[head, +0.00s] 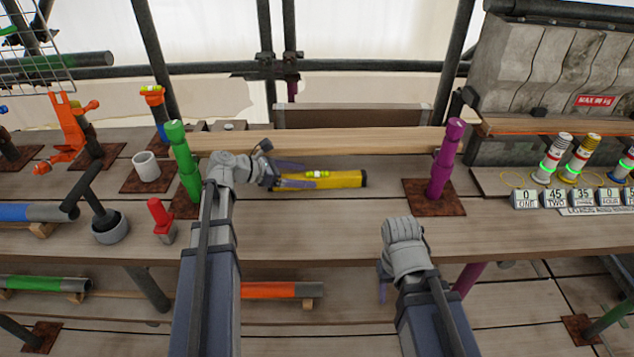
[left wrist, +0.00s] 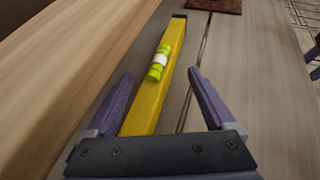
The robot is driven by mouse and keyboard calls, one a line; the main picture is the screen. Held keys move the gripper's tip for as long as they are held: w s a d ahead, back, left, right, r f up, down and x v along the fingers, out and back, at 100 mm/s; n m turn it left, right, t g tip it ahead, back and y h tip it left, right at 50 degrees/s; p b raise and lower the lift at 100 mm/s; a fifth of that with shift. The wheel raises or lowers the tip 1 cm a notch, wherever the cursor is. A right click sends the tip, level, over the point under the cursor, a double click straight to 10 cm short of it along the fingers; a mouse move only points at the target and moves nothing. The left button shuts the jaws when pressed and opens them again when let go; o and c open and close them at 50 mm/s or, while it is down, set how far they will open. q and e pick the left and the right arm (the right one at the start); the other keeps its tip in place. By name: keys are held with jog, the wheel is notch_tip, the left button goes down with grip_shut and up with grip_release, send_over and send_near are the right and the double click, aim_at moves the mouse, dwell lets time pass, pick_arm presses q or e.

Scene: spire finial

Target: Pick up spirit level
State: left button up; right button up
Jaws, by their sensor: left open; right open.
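The spirit level (head: 345,179) is a yellow bar with a green-yellow vial. It lies on the wooden bench between a green post and a purple post, in front of a long timber beam. My left gripper (head: 288,177) is open at the level's left part, its fingers pointing right. In the left wrist view the level (left wrist: 158,88) runs lengthwise between the two spread fingers of the left gripper (left wrist: 155,95), nearer the left finger. I cannot tell whether it touches that finger. My right gripper (head: 384,284) is open and mostly hidden behind its wrist, low near the bench's front edge.
The timber beam (head: 310,139) lies close behind the level. The green post (head: 184,160) stands left and the purple post (head: 446,160) right. A red-handled tool (head: 160,218) and a grey cup (head: 110,228) stand at left. The bench front between the arms is clear.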

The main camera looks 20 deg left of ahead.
aim_at(314, 176)
pick_arm(q)
jog(key=b+x, duration=0.1)
jog(key=x, duration=0.3)
jog(key=shift+r, duration=0.1)
jog(key=shift+s, duration=0.1)
grip_shut()
dwell(0.4)
